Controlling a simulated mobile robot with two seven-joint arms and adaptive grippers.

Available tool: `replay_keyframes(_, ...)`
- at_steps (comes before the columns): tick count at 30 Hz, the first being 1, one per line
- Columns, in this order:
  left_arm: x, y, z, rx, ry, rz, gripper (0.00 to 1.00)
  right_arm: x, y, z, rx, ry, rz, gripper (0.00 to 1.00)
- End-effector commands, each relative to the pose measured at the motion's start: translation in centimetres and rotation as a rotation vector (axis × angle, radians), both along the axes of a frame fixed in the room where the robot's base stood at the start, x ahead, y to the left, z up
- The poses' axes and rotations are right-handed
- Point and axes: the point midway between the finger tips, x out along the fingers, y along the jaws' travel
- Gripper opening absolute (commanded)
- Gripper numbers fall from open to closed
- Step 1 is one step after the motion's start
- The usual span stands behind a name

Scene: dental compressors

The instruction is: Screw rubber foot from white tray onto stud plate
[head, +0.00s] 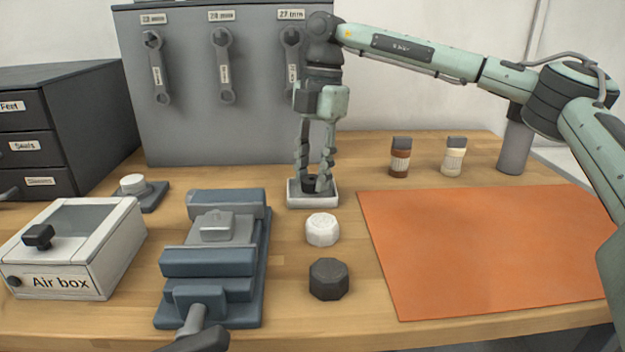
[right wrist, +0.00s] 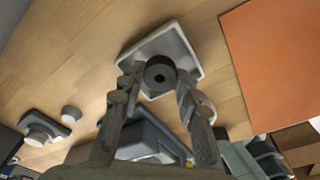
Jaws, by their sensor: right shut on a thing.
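The black rubber foot (head: 310,184) is in the small white tray (head: 313,202) at the middle back of the bench. My right gripper (head: 314,180) points straight down into the tray, with its fingers shut on the foot. My left gripper is out of view.
A blue vise (head: 212,262) holds a grey block, left of a white (head: 322,229) and a black octagonal piece (head: 329,279). The air box (head: 72,250) and drawers (head: 55,130) stand left. Two bottles (head: 400,158) stand behind the clear orange mat (head: 490,245).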

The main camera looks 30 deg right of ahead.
Motion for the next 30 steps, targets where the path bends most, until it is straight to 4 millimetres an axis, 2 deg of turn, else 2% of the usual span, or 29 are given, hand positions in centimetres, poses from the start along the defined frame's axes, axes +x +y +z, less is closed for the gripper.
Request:
replay_keyframes(4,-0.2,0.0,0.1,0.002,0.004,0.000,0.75,0.1,0.1,3.1,0.002,-0.005,0.001,0.13)
replay_keyframes(5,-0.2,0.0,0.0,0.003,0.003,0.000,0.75,-0.4,0.9,3.3,0.001,-0.004,0.006,0.13)
replay_keyframes(8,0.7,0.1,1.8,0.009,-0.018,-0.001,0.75,-1.8,2.9,4.6,0.001,-0.004,0.007,0.13)
replay_keyframes(15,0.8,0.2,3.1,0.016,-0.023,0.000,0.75,-4.7,7.1,7.7,0.000,-0.003,0.007,0.13)
replay_keyframes(21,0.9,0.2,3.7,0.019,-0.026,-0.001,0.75,-6.1,9.2,9.3,-0.001,-0.001,0.003,0.13)
replay_keyframes(30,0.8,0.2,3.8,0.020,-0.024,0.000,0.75,-6.5,9.8,9.8,0.000,-0.001,0.000,0.13)
